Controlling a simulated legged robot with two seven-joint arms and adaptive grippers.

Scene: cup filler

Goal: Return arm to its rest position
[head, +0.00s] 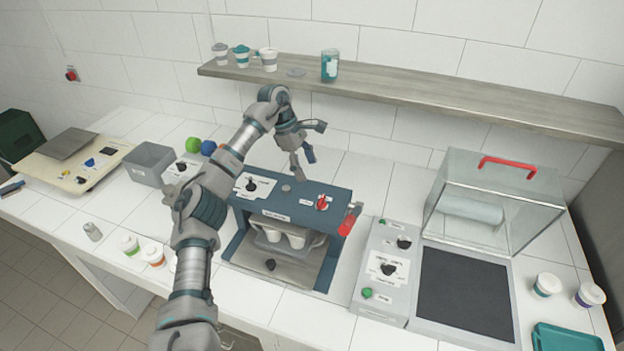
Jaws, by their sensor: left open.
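My left arm (208,210) reaches up from the bottom of the head view, across the counter. My left gripper (308,146) is open and empty. In the picture it shows above the back of the blue cup filler machine (275,212), below the wooden shelf. I cannot tell its exact height over the machine. White cups (296,240) sit inside the machine's front opening. The machine has a red knob (322,202) on top and a red handle (348,222) at its right side. My right gripper is not in view.
The wooden shelf (430,97) holds several cups and a teal-white container (330,66). Right of the machine are a control box (385,275), a black plate (465,292) and a clear box with a red handle (500,205). Small lidded cups (153,255) stand left of my arm.

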